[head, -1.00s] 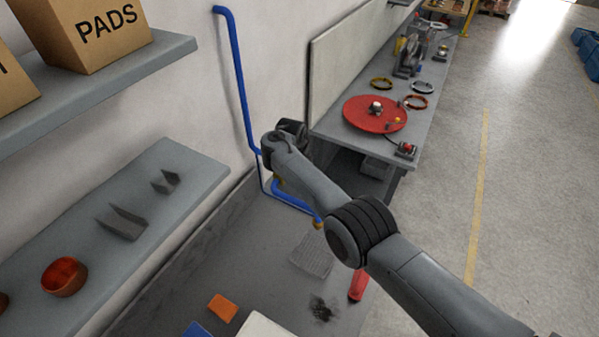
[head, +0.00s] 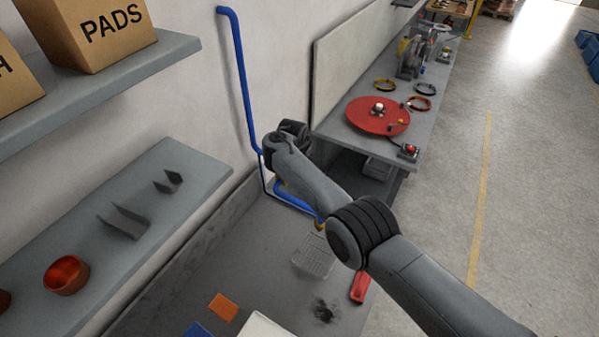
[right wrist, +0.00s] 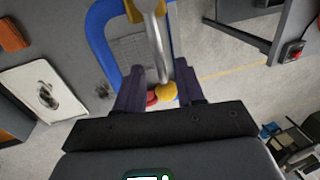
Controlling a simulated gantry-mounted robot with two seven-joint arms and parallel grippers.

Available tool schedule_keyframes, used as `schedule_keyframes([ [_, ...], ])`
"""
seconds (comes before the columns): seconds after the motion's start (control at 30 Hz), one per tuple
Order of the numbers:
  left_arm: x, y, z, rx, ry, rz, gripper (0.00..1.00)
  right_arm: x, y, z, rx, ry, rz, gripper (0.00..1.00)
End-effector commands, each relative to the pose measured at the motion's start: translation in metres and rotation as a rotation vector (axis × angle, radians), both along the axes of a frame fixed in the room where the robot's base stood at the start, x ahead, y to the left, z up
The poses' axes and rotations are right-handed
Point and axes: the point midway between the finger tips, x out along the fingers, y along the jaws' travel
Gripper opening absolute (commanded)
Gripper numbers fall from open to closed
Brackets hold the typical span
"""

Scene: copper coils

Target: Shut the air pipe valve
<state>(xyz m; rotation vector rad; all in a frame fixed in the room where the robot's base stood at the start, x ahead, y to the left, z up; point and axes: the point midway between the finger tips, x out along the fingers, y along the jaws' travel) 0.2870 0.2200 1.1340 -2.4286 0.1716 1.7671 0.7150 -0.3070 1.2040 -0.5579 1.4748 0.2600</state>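My left gripper is in neither view.
A bench (head: 425,125) with a red disc (head: 378,116) and coils stands along the wall at right. Shelves (head: 150,185) with boxes and a copper-coloured bowl (head: 66,274) are at left. A wire basket (head: 314,258) and a red object (head: 361,288) lie low near my arm.

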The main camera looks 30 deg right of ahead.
Motion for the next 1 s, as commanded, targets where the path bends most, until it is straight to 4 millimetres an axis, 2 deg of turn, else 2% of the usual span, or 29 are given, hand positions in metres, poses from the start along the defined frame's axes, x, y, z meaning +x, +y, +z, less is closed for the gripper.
schedule_keyframes([
  [0.23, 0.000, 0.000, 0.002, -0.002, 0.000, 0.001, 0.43, -0.001, 0.003, 0.019, -0.001, -0.002, 0.000, 0.38],
  [0.7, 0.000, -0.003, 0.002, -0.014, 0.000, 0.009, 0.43, -0.008, 0.016, 0.091, 0.000, -0.001, 0.000, 0.38],
  [1.0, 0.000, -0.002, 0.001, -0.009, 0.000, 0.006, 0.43, -0.011, 0.019, 0.106, 0.000, 0.000, 0.000, 0.38],
])
